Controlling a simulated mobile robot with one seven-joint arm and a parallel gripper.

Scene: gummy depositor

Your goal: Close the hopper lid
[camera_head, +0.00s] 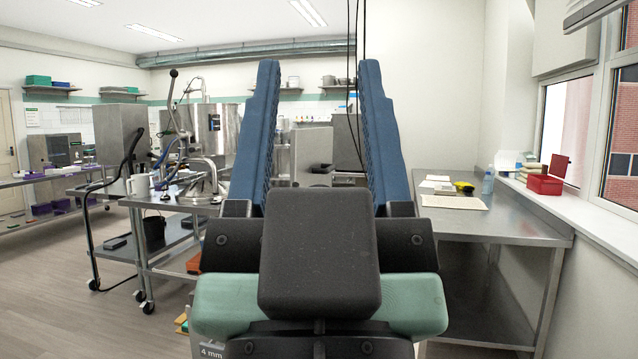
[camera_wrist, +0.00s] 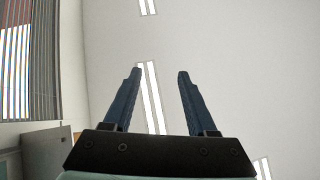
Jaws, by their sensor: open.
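My gripper (camera_head: 319,68) stands raised in the middle of the head view, its two blue fingers wide apart with nothing between them. In the wrist view the gripper (camera_wrist: 160,72) is also open and empty, pointing towards the ceiling. A steel tabletop machine (camera_head: 200,186), which looks like the depositor, stands on a wheeled steel table to the left, well beyond my gripper. A long lever with a black knob (camera_head: 173,74) rises from it. I cannot clearly make out the hopper lid or its position. The wrist view shows no part of the machine.
The wheeled table (camera_head: 135,190) has a black hose hanging at its left. A steel bench (camera_head: 498,222) on the right holds a yellow item, a bottle and a pale board. A red box (camera_head: 545,185) sits on the windowsill. Open floor (camera_head: 60,285) lies at the left.

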